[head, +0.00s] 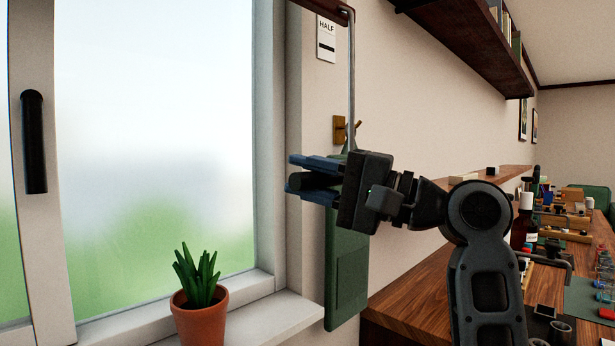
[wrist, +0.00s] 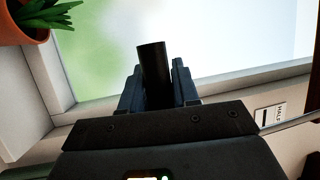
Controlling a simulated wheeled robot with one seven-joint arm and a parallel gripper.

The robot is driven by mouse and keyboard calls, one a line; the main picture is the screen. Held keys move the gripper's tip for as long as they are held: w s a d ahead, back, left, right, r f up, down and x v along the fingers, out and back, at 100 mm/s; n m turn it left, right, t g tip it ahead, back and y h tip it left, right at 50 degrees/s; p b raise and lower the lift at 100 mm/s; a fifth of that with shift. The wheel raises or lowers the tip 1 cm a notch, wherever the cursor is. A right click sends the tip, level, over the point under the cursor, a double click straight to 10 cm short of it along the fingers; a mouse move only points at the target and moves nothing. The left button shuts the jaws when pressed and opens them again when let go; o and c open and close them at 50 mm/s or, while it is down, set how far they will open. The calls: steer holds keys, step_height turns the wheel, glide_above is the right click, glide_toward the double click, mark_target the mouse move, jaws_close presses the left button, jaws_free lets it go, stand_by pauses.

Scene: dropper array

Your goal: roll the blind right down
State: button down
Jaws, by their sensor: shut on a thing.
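My gripper (head: 310,180) is in front of the wall, right of the window. Its blue fingers point left and are closed around a dark handle. In the wrist view, this dark round handle (wrist: 153,64) stands up between the two fingers. A thin metal rod (head: 351,80) hangs from a dark bracket (head: 325,8) at the top and runs down behind my gripper. Its join to the handle is hidden. No blind cloth shows over the visible window glass (head: 155,120). A card reading HALF (head: 326,40) is on the wall; it also shows in the wrist view (wrist: 270,115).
A potted plant (head: 198,312) stands on the sill below. A green panel (head: 346,275) hangs below a brass hook (head: 340,130), close behind my gripper. A dark shelf (head: 470,45) juts out above. A cluttered wooden bench (head: 415,300) lies to the right.

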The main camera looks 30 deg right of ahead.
step_height(320, 180, down, 48)
steer(key=b, duration=2.4)
steer(key=c, duration=0.9)
jaws_free()
steer(key=shift+s+d, duration=0.1)
steer(key=p+v, duration=0.1)
steer(key=v, duration=0.6)
steer(key=shift+s+d+f, duration=0.15)
steer(key=shift+s, duration=0.05)
